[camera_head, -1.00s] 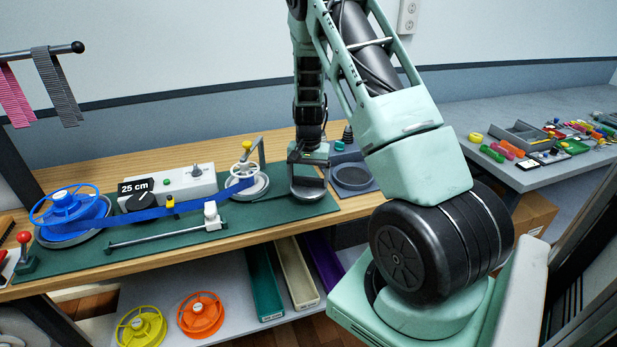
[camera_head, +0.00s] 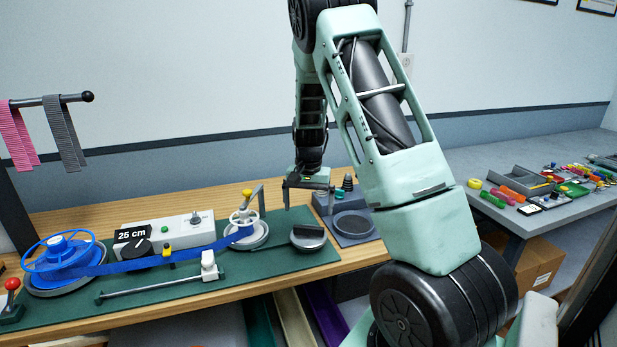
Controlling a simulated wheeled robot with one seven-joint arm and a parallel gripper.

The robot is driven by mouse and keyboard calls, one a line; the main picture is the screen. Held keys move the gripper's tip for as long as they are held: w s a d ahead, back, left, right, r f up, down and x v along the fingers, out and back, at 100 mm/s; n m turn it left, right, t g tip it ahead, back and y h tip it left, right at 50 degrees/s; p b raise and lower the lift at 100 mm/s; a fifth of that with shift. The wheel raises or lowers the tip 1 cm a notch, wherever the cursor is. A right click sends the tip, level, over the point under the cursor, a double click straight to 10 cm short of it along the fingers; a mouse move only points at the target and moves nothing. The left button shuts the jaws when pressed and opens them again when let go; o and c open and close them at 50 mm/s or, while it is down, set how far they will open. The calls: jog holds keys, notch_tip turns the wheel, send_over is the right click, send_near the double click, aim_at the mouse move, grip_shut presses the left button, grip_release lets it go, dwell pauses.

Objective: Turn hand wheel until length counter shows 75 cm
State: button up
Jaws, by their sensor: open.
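The length counter (camera_head: 132,233) on the white box reads 25 cm. The white hand wheel (camera_head: 241,218) with a yellow knob (camera_head: 247,193) stands right of the box over a round grey base. A blue strap (camera_head: 150,263) runs to it from the blue spool (camera_head: 63,257) at the left. My gripper (camera_head: 308,201) hangs to the right of the hand wheel, pointing down with its fingers apart. It is empty and touches no part of the wheel. A round dark piece with a bar on top (camera_head: 308,238) sits below it on the mat.
A metal bracket (camera_head: 261,198) rises just behind the wheel, towards my gripper. A silver bar (camera_head: 160,288) and a white clamp (camera_head: 209,264) lie in front. A grey tray (camera_head: 352,225) is at the right. A second table (camera_head: 540,218) holds several small items.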

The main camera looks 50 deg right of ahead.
notch_tip(320, 180, up, 10)
jog(key=shift+b, duration=0.4)
dwell(1.6)
jog(key=c, duration=1.4)
jog(key=n+p, duration=1.8)
jog(key=p, duration=0.1)
send_near(308, 227)
notch_tip(308, 227, down, 10)
jog(key=shift+d+r, duration=0.15)
jog(key=shift+r, duration=0.05)
jog(key=shift+c, duration=0.3)
grip_shut()
